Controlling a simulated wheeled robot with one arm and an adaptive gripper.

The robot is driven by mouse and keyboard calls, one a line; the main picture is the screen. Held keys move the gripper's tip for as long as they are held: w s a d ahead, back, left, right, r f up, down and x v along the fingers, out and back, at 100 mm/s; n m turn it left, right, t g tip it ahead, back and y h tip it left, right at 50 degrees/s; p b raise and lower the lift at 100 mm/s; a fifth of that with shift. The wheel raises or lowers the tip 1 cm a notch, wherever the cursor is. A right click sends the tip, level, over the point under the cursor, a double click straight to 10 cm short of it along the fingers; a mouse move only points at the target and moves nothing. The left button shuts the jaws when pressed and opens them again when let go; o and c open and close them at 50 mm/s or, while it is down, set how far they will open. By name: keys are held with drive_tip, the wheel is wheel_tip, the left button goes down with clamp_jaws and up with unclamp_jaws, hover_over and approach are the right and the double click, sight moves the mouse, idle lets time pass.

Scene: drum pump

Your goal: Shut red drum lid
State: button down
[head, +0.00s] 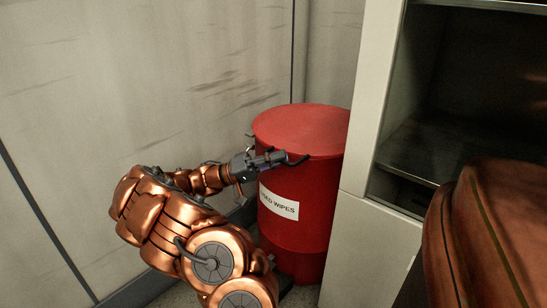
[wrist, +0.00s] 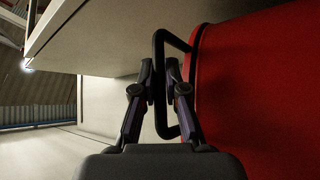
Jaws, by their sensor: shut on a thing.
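The red drum (head: 296,235) stands in the corner, with a white label reading "WIPES" on its front. Its red lid (head: 300,128) lies flat across the top; I cannot tell whether any gap is left under its rim. A black loop handle (wrist: 161,118) sticks out from the red surface in the wrist view. My gripper (head: 270,158) is at the front of the lid's rim. In the wrist view, my gripper (wrist: 160,78) has its fingers closed on the handle.
A pale cabinet (head: 365,120) with open dark shelves stands close on the drum's right. Pale walls (head: 140,80) are behind and left of the drum. A narrow strip of floor shows in front of the drum.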

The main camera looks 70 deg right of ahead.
drive_tip(key=shift+s+f, duration=0.15)
drive_tip(key=shift+f, duration=0.35)
drive_tip(key=c, duration=1.2)
unclamp_jaws()
drive_tip(key=shift+r, duration=0.15)
drive_tip(key=shift+r, duration=0.55)
wheel_tip(320, 180, up, 9)
drive_tip(key=shift+f, duration=0.1)
drive_tip(key=shift+f, duration=0.1)
